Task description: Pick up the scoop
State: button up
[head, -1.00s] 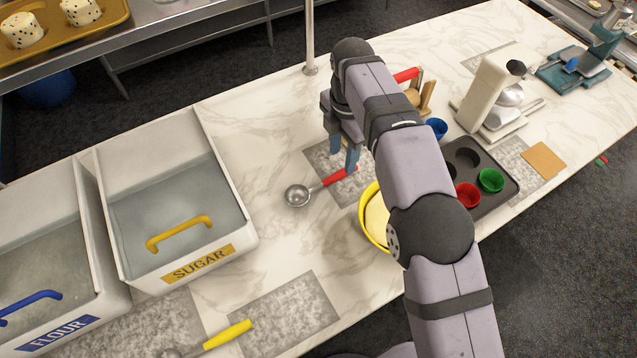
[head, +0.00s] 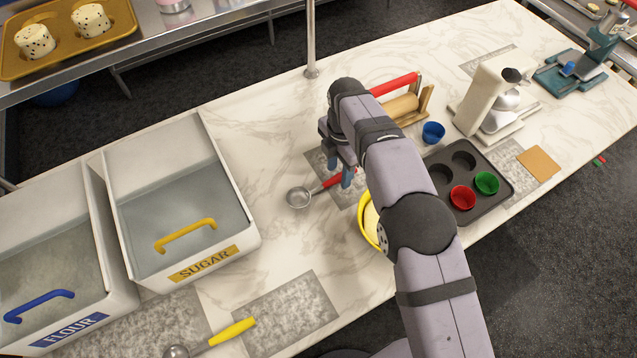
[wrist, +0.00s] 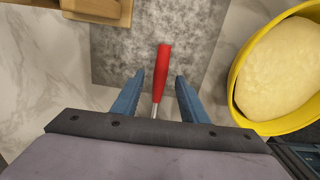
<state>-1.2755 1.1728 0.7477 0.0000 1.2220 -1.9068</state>
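A metal scoop with a red handle lies on the marble counter, its bowl (head: 299,197) toward the left and its handle over a grey speckled mat. In the wrist view the red handle (wrist: 162,78) lies between the two blue fingers of my gripper (wrist: 157,92), with a gap on each side. My gripper (head: 340,175) is open and low over the handle in the head view. The scoop's bowl is hidden in the wrist view.
A yellow bowl of dough (wrist: 277,78) stands close to the right of my gripper. A wooden rolling-pin stand (head: 407,106) is behind it. The sugar bin (head: 252,240) and flour bin (head: 128,296) stand left. A muffin tray (head: 490,208) is right.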

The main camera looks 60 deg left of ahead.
jog(key=shift+f, duration=0.6)
grip_shut()
jog(key=shift+r, duration=0.15)
notch_tip(320, 180, up, 8)
jog(key=b, duration=0.2)
jog(key=shift+r+b, duration=0.1)
jog(key=shift+b, duration=0.2)
jog(key=shift+r, duration=0.85)
jog(key=c, duration=0.9)
grip_release()
grip_shut()
